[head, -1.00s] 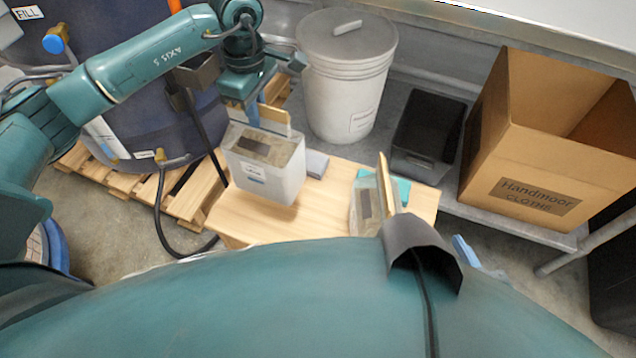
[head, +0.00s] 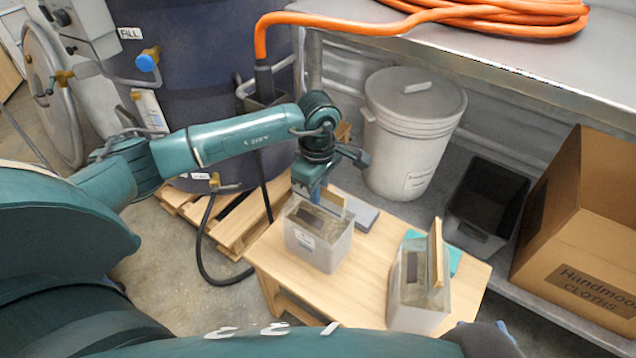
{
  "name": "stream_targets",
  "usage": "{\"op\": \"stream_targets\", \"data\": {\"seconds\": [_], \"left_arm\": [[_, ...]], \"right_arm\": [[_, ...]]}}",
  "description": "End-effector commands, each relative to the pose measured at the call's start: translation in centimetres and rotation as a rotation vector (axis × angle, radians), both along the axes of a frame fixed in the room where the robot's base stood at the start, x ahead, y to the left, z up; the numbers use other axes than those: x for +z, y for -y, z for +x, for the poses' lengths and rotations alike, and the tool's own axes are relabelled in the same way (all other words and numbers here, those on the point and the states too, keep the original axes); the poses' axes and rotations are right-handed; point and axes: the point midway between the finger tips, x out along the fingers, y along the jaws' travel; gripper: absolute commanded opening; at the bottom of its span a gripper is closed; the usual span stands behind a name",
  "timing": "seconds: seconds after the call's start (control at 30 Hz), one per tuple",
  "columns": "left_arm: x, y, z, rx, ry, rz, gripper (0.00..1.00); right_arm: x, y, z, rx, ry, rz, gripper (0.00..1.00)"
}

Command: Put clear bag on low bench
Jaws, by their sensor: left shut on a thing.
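A clear bag (head: 319,248), box-shaped with a pale label and a tan strip along its top, is at the left part of the low wooden bench (head: 362,285). My left gripper (head: 316,194) reaches down from above and is shut on the top of this bag. The bag is upright; I cannot tell whether its base touches the bench top. A second, similar clear bag (head: 407,310) with a tan strip stands at the bench's right front. Its lower edge is partly hidden by my own body.
A grey block (head: 361,218) lies behind the held bag, and a teal item (head: 454,261) behind the second bag. A white lidded bucket (head: 408,140), a black bin (head: 484,205) and a cardboard box (head: 575,230) stand behind. Bare bench top lies between the bags.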

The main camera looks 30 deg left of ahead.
Motion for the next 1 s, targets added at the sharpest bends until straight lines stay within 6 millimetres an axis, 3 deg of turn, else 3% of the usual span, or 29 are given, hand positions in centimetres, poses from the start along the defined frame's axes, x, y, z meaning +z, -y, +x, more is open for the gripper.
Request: {"op": "stream_targets", "data": {"seconds": [0.27, 0.3, 0.53, 0.87, 1.0], "left_arm": [[0.0, 0.1, 0.2, 0.000, 0.008, -0.003, 0.00], [-0.1, 0.0, 0.0, 0.000, 0.002, 0.000, 0.13], [-0.1, 0.0, 0.0, 0.000, 0.002, 0.000, 0.32], [0.5, 0.0, 0.1, 0.000, 0.003, 0.000, 0.32], [2.8, 0.0, 0.2, 0.000, 0.006, -0.001, 0.32]], "right_arm": [[-0.3, 0.0, 0.1, 0.001, 0.004, -0.004, 0.41], [-0.1, 0.0, 0.1, 0.002, 0.006, -0.005, 0.41], [0.0, 0.0, 0.2, 0.004, 0.011, -0.006, 0.41], [0.3, 0.0, 0.2, 0.005, 0.007, -0.003, 0.41], [0.8, 0.1, 0.2, 0.001, 0.007, 0.005, 0.41]]}}
